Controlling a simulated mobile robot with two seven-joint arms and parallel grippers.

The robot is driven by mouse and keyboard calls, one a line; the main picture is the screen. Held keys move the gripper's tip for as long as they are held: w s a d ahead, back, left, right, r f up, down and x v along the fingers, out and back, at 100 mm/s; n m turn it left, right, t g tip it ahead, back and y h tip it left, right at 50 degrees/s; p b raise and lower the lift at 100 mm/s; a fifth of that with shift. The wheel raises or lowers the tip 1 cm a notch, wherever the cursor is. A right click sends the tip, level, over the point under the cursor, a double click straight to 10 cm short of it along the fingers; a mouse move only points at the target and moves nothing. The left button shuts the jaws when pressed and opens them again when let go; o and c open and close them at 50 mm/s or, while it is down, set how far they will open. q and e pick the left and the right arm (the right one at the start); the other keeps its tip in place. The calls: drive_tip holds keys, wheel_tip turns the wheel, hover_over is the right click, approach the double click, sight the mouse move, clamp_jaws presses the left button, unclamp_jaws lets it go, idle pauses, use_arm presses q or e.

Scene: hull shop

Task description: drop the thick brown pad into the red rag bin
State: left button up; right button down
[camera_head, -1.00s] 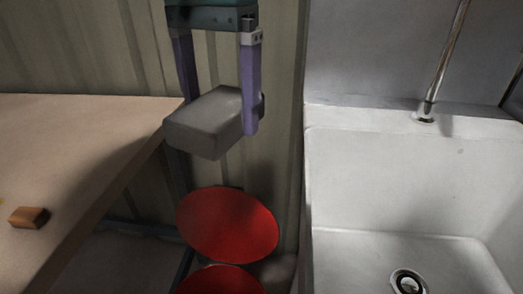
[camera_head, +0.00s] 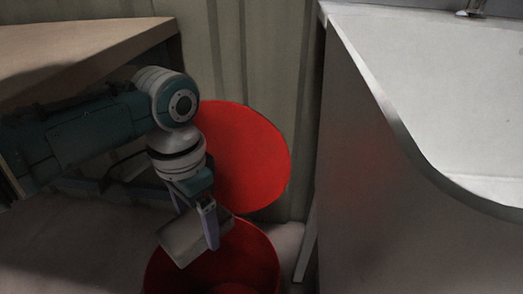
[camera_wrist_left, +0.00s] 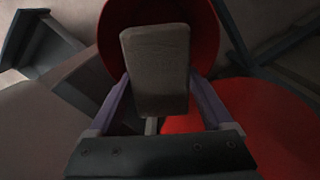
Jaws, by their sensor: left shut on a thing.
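The thick pad (camera_head: 187,243), a grey-brown block, is between the fingers of my left gripper (camera_head: 198,225). The gripper is shut on it. In the left wrist view the pad (camera_wrist_left: 158,65) sticks out past the purple fingers. The red rag bin (camera_head: 258,255) stands open on the floor, its round red lid (camera_head: 250,155) raised behind it. The pad is over the bin's mouth, towards its left back rim in the head view. In the left wrist view the red bin (camera_wrist_left: 208,35) shows behind the pad. My right gripper is not in view.
A wooden table (camera_head: 80,50) is at the upper left, above my forearm. A ribbed wall (camera_head: 270,60) is behind the bin.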

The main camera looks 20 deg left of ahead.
use_arm(q)
drive_tip(key=shift+s+a+f+b, duration=0.15)
drive_tip(key=shift+s+f+b, duration=0.1)
drive_tip(key=shift+f, duration=0.4)
drive_tip(key=shift+s+a+f+b, duration=0.1)
drive_tip(key=shift+s+f+b, duration=0.1)
drive_tip(key=shift+f, duration=0.4)
wheel_tip(320, 180, down, 6)
drive_tip(key=b, duration=0.6)
drive_tip(key=shift+r, duration=0.15)
drive_tip(key=o, duration=1.2)
drive_tip(key=shift+o, duration=0.2)
wheel_tip(320, 180, up, 10)
drive_tip(key=p, duration=0.6)
